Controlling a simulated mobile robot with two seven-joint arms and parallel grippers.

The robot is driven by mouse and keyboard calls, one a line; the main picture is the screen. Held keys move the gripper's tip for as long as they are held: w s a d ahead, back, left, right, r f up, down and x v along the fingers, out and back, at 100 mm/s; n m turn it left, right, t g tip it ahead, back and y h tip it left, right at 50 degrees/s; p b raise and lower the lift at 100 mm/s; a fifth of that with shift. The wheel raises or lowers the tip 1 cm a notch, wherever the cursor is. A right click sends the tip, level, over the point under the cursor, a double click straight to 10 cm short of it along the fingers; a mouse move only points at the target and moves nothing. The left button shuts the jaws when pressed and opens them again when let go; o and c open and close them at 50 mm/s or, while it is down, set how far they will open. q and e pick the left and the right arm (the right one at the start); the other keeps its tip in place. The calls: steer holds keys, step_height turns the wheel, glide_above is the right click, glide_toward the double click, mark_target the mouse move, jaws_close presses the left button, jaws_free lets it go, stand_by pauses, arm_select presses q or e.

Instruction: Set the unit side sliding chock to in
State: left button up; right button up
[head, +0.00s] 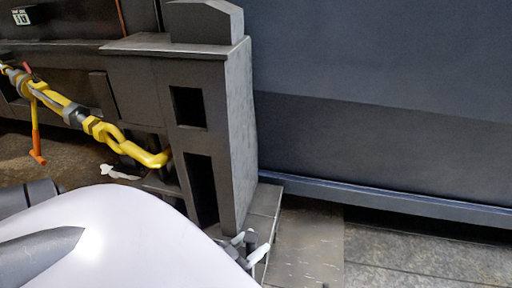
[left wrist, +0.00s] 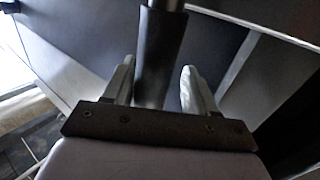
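My left gripper (head: 249,246) is low in the head view, at the foot of a dark upright post (head: 241,130), partly hidden by my own white arm. In the left wrist view its two pale fingers (left wrist: 158,85) stand apart on either side of a dark round bar or handle (left wrist: 160,50) with a lighter metal rod at its top. Narrow gaps show between the fingers and the bar, so the gripper looks open around it. This bar may be part of the sliding chock; I cannot tell for sure, nor its position. My right gripper is in neither view.
A yellow turnbuckle with a hook (head: 130,145) and an orange handle (head: 36,145) reaches the post from the left. A large dark blue-grey container wall (head: 390,120) fills the right. Bare floor (head: 310,245) shows at the lower right.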

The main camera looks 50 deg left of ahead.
arm_select(q)
steer(key=shift+d, duration=0.15)
steer(key=shift+s+r, duration=0.1)
steer(key=shift+s, duration=0.05)
steer(key=s+p, duration=0.2)
steer(key=s, duration=0.4)
steer(key=shift+s+a, duration=0.2)
steer(key=shift+s, duration=0.2)
